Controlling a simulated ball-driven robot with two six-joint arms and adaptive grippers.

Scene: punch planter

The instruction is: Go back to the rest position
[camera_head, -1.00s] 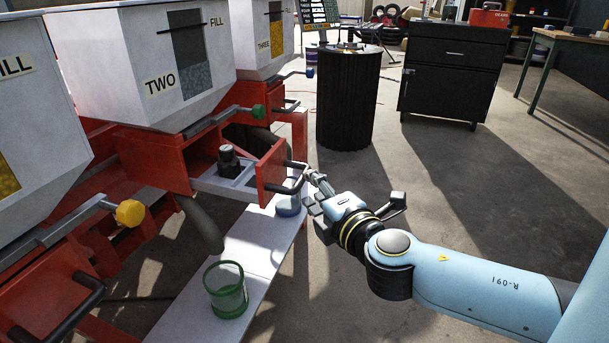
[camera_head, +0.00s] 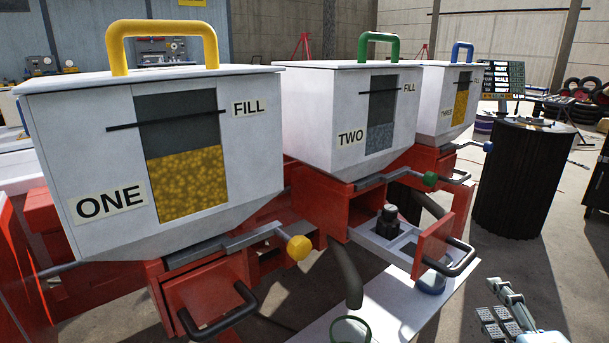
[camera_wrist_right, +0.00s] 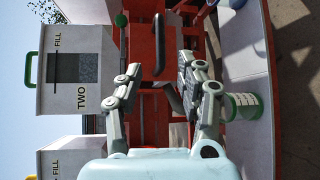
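My right gripper (camera_head: 508,312) shows at the lower right of the head view, partly cut off by the bottom edge. It is clear of the drawer handle (camera_head: 452,260) of machine two. In the right wrist view the right gripper (camera_wrist_right: 160,82) has its fingers spread, with nothing between them. The handle (camera_wrist_right: 159,45) stands beyond the fingertips there, apart from them. The drawer (camera_head: 385,240) under hopper two is pulled out, with a dark block (camera_head: 388,220) in it. My left gripper is not in view.
Hoppers one (camera_head: 60,150), two (camera_head: 325,115) and three (camera_head: 430,100) stand in a row. A green-rimmed container (camera_head: 350,328) and a blue container (camera_head: 431,284) stand on the white shelf (camera_head: 400,318). A black ribbed bin (camera_head: 515,180) is behind right.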

